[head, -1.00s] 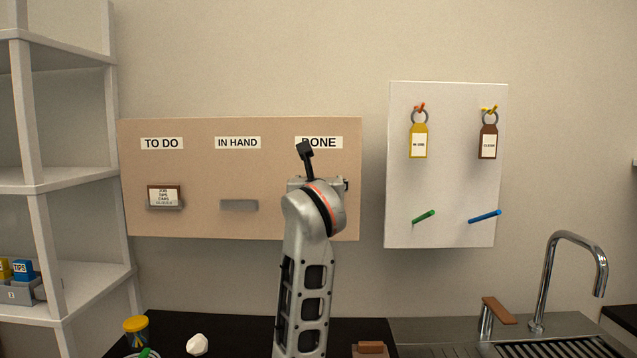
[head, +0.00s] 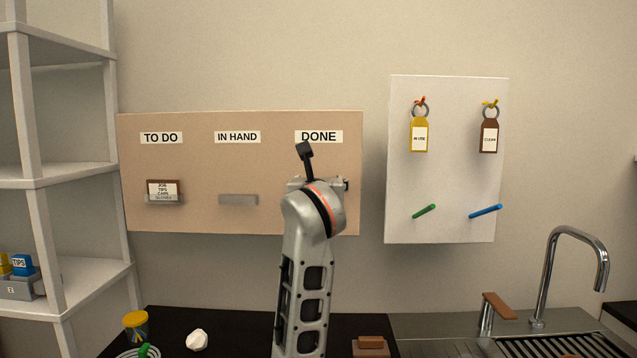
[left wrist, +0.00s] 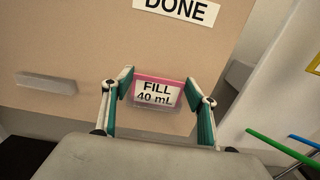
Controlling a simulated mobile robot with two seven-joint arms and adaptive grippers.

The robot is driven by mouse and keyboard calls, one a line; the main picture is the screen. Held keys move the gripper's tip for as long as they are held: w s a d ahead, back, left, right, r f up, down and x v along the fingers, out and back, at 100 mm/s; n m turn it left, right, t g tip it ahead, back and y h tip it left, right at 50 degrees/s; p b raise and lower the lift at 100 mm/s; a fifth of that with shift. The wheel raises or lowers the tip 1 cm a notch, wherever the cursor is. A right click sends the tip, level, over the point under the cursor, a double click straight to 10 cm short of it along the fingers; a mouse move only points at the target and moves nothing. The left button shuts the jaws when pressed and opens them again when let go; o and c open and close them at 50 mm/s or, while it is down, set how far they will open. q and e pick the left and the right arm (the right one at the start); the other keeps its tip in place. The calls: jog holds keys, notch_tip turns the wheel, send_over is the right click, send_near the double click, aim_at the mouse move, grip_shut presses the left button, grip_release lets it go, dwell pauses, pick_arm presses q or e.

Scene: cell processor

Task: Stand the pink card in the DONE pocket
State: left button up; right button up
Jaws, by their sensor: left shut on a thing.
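The pink card (left wrist: 159,82), reading FILL 40 mL, is upright in the left wrist view, below the DONE label (left wrist: 181,9). My left gripper (left wrist: 158,90) is shut on it, a finger at each side edge. A clear lip, probably the DONE pocket (left wrist: 152,106), shows at the card's lower edge; I cannot tell whether the card is inside it or just in front. In the head view my left wrist hides the card and pocket below the DONE label (head: 318,137). My right gripper is in neither view.
On the tan board (head: 200,220), the IN HAND pocket (head: 238,200) is empty and the TO DO pocket holds a brown card (head: 163,190). A white board (head: 440,180) with pegs and tags hangs to the right. A black counter (head: 240,330) lies below.

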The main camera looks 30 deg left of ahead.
pick_arm(q)
jog(key=shift+f, duration=0.15)
jog(key=o, duration=1.7)
jog(key=v, duration=1.2)
